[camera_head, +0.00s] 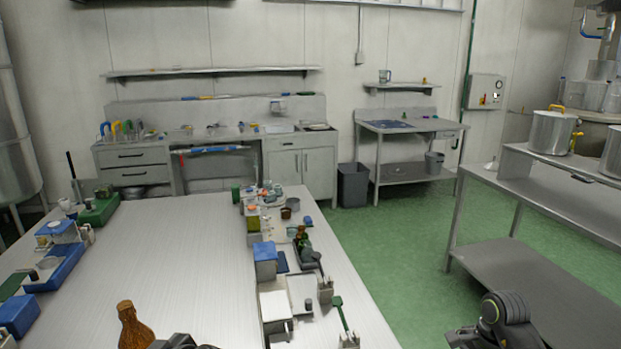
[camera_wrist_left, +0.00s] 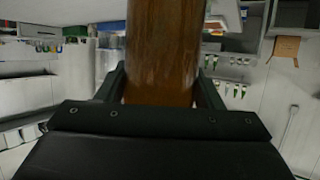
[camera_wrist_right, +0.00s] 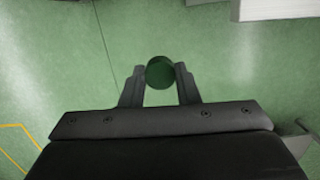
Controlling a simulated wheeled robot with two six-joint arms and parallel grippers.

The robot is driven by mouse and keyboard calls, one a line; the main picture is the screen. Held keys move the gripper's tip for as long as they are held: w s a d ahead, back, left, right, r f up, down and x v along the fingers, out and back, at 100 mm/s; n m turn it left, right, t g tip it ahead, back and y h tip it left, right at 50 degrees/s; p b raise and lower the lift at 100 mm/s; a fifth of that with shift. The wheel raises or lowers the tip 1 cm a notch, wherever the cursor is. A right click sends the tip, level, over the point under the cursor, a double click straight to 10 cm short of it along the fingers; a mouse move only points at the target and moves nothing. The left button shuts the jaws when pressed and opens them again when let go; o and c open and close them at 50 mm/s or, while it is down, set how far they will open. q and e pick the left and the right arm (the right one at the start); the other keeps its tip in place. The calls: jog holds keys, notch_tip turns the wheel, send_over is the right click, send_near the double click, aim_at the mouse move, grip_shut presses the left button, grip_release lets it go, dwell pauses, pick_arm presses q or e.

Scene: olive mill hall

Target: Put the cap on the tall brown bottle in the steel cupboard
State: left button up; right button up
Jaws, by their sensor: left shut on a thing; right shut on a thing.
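A brown bottle (camera_head: 132,327) stands up into the bottom left of the head view; its neck is narrow and its lower part is out of frame. In the left wrist view, my left gripper (camera_wrist_left: 160,88) is shut around a brown bottle body (camera_wrist_left: 162,45), with a finger on each side. In the right wrist view, my right gripper (camera_wrist_right: 160,78) is shut on a round dark green cap (camera_wrist_right: 160,72), held over green floor. A steel cupboard (camera_head: 303,165) with two shut doors stands at the back wall.
A long pale table (camera_head: 170,250) fills the front, with a blue box (camera_head: 265,260), another brown bottle (camera_head: 302,243) and several small items along its right side. A steel rack (camera_head: 545,190) stands at the right. Green floor (camera_head: 390,255) is clear between them. A grey bin (camera_head: 353,184) stands beside the cupboard.

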pick_arm(q)
jog(key=shift+a+r, duration=0.25)
jog(key=shift+a, duration=0.4)
jog(key=shift+a+r, duration=0.2)
jog(key=shift+a, duration=0.45)
jog(key=s+a+r+n+g, duration=0.3)
jog(key=a+r, duration=1.4)
jog(key=a, duration=0.5)
jog(key=d+r+m+t+h, duration=0.3)
jog(key=d+m+t+h, duration=0.3)
jog(key=d, duration=0.4)
jog(key=d+r+m+t+h, duration=0.3)
jog(key=d+m+t, duration=0.2)
jog(key=d+m, duration=0.4)
jog(key=w+d+f+m+h, duration=0.1)
jog(key=d+f+h, duration=0.1)
jog(key=d, duration=0.7)
jog(key=d+f+m+t+h, duration=0.1)
jog(key=d+f, duration=0.3)
jog(key=d, duration=0.5)
jog(key=shift+w+h, duration=0.4)
